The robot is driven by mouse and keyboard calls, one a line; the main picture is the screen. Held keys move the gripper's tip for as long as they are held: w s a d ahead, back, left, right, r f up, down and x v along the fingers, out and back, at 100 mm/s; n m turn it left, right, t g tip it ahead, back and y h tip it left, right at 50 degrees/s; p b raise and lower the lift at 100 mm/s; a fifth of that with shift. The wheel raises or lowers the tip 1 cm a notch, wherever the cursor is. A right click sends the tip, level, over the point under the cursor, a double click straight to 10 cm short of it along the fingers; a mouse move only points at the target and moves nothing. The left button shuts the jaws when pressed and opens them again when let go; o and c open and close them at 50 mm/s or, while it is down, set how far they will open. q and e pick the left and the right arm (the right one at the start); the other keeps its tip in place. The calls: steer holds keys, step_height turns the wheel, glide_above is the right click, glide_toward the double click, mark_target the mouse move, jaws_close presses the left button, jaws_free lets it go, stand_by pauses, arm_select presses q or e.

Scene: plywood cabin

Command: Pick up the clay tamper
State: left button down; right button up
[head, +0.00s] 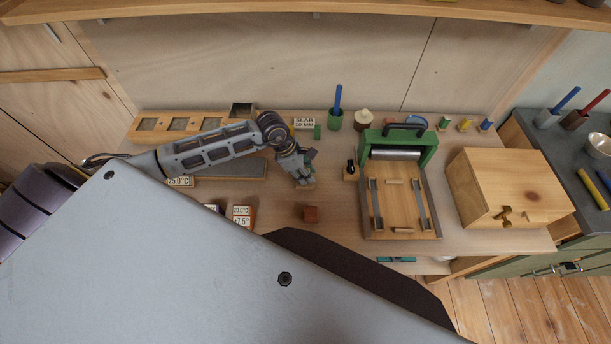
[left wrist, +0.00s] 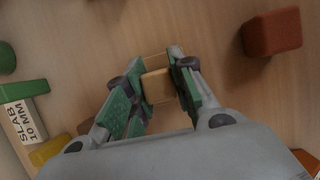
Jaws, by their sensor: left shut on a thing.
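The clay tamper, a pale wooden piece with a squarish block on top and a wider part below, shows between the green-padded fingers in the left wrist view (left wrist: 156,87). In the head view only a bit of its wood (head: 305,187) shows under the fingers. My left gripper (head: 301,172) is shut on it from above, close to the table top. I cannot tell whether its underside touches the table. My right gripper is not in view.
A red-brown cube (head: 311,214) lies just in front of the gripper. A green-framed roller press (head: 402,190) and a wooden box (head: 507,188) stand to the right. Label cards (head: 242,216) are at the left front. A green cup (head: 335,121) stands behind.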

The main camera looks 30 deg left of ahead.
arm_select(q)
steer(key=shift+r+b, duration=0.7)
steer(key=shift+r, duration=4.3)
steer(key=c, duration=1.8)
jaws_free()
steer(key=c, duration=0.4)
steer(key=shift+r, duration=0.1)
